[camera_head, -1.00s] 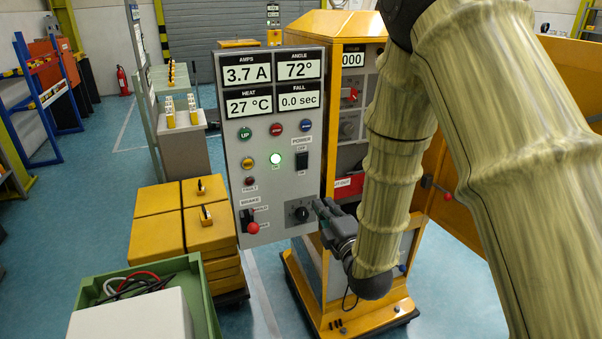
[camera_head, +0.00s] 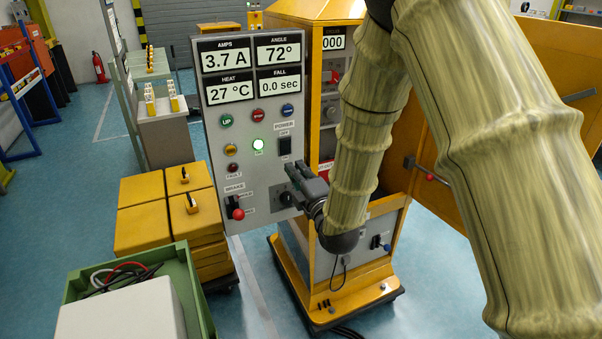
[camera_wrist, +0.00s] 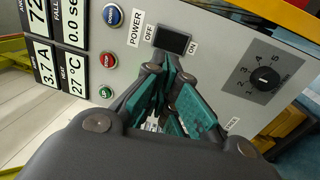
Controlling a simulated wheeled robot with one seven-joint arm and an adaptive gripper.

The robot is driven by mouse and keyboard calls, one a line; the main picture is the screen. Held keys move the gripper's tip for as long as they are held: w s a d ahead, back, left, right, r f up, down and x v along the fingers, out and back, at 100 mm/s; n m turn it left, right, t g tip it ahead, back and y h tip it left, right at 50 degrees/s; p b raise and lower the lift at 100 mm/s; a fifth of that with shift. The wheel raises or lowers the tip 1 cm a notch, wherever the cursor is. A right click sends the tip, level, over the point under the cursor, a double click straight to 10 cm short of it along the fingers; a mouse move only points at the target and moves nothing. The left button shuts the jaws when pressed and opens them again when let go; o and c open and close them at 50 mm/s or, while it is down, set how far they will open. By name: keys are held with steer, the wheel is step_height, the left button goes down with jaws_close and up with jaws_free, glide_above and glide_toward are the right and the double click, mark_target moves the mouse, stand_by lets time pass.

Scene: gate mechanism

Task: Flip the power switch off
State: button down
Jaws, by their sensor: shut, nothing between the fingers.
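The power switch (camera_head: 285,145) is a black rocker on the grey control panel (camera_head: 215,120), under the POWER label, with OFF above it. In the wrist view the switch (camera_wrist: 171,40) lies between the OFF and ON labels. My gripper (camera_head: 296,172) is shut and empty, just below the switch in the head view. In the wrist view the fingertips of my gripper (camera_wrist: 168,66) meet close to the switch's edge; I cannot tell whether they touch it.
A black rotary knob (camera_wrist: 264,78) is near my fingers, partly hidden in the head view. A red-tipped brake lever (camera_head: 237,212) is lower left on the panel. Several buttons and display screens are above. A green crate (camera_head: 196,290) and yellow blocks (camera_head: 142,228) stand at left.

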mark_target(286, 147)
steer(key=p+x, duration=0.2)
steer(key=x, duration=0.7)
steer(key=shift+p, duration=0.35)
steer(key=shift+d, duration=0.1)
